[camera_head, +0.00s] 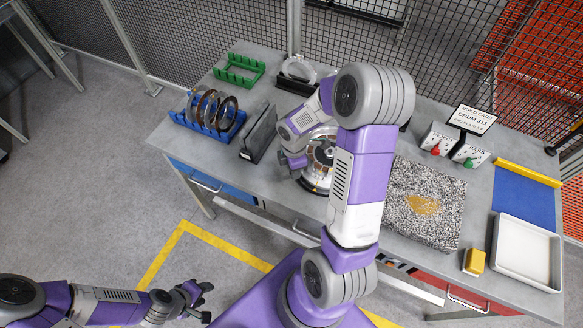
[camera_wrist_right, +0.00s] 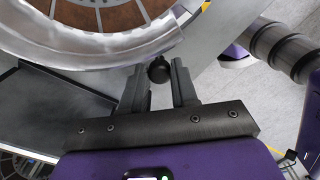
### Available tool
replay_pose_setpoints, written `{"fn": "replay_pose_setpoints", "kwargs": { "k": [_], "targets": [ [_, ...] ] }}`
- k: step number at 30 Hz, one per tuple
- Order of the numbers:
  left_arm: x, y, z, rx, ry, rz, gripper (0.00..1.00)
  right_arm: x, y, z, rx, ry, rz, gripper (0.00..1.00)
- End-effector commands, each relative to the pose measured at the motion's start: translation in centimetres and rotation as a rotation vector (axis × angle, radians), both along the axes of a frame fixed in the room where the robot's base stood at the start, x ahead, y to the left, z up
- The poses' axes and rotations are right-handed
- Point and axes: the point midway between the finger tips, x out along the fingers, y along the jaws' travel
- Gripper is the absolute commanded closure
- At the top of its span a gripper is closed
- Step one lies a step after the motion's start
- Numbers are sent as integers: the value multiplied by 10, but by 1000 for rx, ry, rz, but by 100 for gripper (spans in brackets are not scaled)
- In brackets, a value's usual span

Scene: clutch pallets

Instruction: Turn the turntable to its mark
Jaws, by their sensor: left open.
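The turntable (camera_head: 318,184) is a round metal disc with brown segments on the bench, partly hidden behind my right arm. In the right wrist view its silver rim (camera_wrist_right: 110,55) curves across the top, with a brown segmented face inside. A small black knob (camera_wrist_right: 159,70) stands at the rim's edge. My right gripper (camera_wrist_right: 160,72) is open, one finger on each side of the knob, with visible gaps. In the head view it is at the turntable's left side. My left gripper (camera_head: 198,295) is open and empty over the floor, away from the bench. I cannot make out the mark.
A blue rack (camera_head: 208,122) with rings and a dark upright plate holder (camera_head: 260,135) stand left of the turntable. A green rack (camera_head: 240,68) is behind. To the right are a speckled mat (camera_head: 425,205), a yellow block (camera_head: 474,262), a white tray (camera_head: 527,250) and a card sign (camera_head: 472,119).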

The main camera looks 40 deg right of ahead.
Motion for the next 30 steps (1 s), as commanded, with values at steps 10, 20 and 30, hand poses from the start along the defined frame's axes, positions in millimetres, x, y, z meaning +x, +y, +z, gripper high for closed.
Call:
{"fn": "replay_pose_setpoints", "kwargs": {
  "k": [10,20,30],
  "targets": [
    [0,0,0,0,0,0,57,0,1,0,-1,1,4,48],
    [0,0,6,0,0,0,57,1,0,32,-3,-4,2,48],
    [0,0,10,0,0,0,57,1,1,74,-1,-1,3,48]
  ]
}}
